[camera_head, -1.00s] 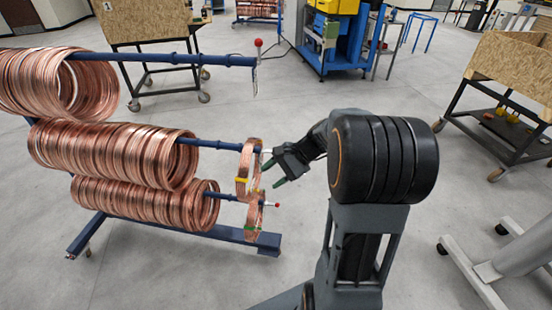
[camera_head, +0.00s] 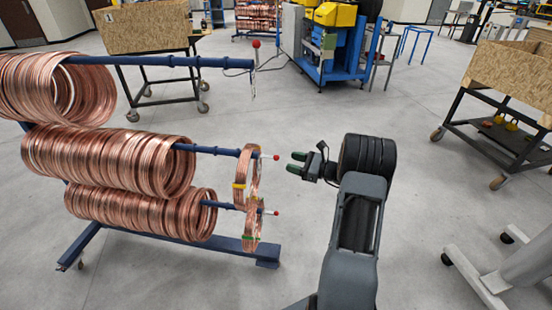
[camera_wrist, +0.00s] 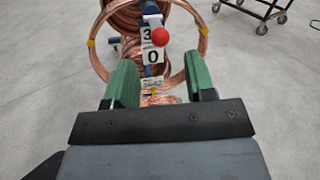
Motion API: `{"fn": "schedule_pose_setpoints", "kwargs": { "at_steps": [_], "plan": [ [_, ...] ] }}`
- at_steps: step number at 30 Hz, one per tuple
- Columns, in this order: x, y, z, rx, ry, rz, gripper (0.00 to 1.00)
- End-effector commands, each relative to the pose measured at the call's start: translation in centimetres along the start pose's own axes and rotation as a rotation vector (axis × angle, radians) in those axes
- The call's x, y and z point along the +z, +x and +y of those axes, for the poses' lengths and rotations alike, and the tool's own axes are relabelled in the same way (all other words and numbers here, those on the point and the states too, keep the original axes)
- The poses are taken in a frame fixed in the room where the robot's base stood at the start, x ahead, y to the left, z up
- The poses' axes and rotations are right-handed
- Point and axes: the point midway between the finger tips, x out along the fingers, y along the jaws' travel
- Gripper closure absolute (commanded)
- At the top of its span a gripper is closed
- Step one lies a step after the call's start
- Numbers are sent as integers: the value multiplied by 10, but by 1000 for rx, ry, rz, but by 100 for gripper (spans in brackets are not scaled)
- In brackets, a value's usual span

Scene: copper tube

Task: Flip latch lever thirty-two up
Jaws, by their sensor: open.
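A blue rack holds three bars. The middle bar (camera_head: 215,150) ends in a latch lever with a red ball (camera_head: 276,157), which points out toward my gripper. In the wrist view this red ball (camera_wrist: 160,36) sits in front of tags reading 3 and 0; no 32 can be read. A thin copper coil (camera_head: 240,187) with yellow bands hangs near that bar's end. My gripper (camera_head: 295,163) is open and empty, right of the ball and apart from it. In the wrist view its green fingers (camera_wrist: 162,82) stand either side below the ball.
The top bar's red-ball lever (camera_head: 256,44) stands upright. The lower bar has another red ball (camera_head: 276,213) and a thin coil (camera_head: 252,230). Large copper coils (camera_head: 110,157) fill the rack's left. A wooden-box cart (camera_head: 145,25) stands behind.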

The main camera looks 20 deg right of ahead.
Motion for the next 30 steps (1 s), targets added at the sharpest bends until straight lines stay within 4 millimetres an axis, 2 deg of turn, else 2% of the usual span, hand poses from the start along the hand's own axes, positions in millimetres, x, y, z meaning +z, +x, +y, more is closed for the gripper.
{"fn": "schedule_pose_setpoints", "kwargs": {
  "at_steps": [1,6,12,18,27,30],
  "plan": [
    [0,11,1,4,0,0,50],
    [0,40,1,3,1,1,50],
    [0,62,0,2,0,1,50],
    [0,71,1,2,0,1,50],
    [0,72,0,1,0,2,50],
    [0,72,0,1,0,2,60]
  ]
}}
